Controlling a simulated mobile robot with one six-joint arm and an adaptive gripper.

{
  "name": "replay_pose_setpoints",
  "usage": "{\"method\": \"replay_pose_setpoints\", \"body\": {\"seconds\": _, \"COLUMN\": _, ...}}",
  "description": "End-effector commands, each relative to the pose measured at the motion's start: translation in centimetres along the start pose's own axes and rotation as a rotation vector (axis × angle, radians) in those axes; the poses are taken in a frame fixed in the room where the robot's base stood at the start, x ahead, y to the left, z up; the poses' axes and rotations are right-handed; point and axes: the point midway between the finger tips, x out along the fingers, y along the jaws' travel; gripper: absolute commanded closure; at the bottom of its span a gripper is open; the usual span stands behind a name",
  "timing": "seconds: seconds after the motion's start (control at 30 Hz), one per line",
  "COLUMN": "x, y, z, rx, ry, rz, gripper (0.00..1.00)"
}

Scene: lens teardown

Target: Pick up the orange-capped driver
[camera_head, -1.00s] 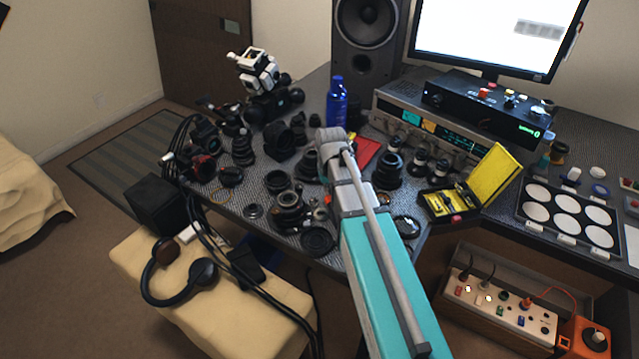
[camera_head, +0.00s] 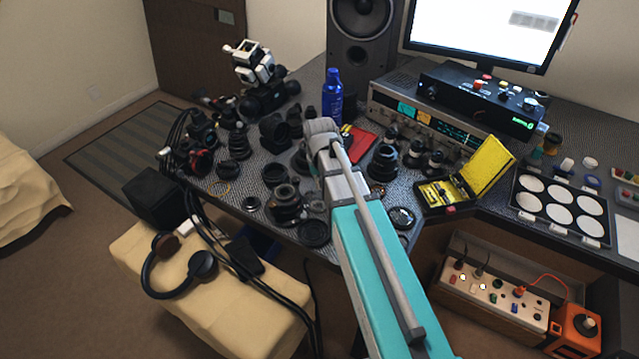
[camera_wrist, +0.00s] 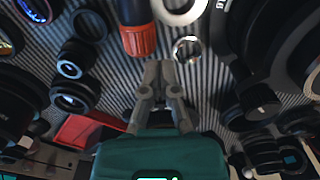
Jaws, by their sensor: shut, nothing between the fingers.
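The orange-capped driver (camera_wrist: 138,38) shows in the wrist view at top centre. It has a ribbed orange cap and a dark body that runs out of the top edge. My gripper (camera_wrist: 160,72) is shut and empty, its fingertips just below and to the right of the orange cap in that view. I cannot tell the height gap between them. In the head view my arm hides the gripper, and I cannot make out the driver there.
In the wrist view, a small metal ring (camera_wrist: 187,49) lies right of the cap, with a white ring (camera_wrist: 181,9) above. Dark lenses (camera_wrist: 72,95) crowd both sides. In the head view, a blue bottle (camera_head: 332,96) and an open yellow case (camera_head: 487,168) stand near my arm.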

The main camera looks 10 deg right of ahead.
Motion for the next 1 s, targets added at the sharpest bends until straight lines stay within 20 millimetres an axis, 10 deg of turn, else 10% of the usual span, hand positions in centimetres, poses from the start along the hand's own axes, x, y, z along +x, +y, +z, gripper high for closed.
{"method": "replay_pose_setpoints", "body": {"seconds": 1.0, "x": -7.9, "y": -0.1, "z": 0.0, "rx": 0.000, "ry": 0.000, "rz": -0.001, "gripper": 1.00}}
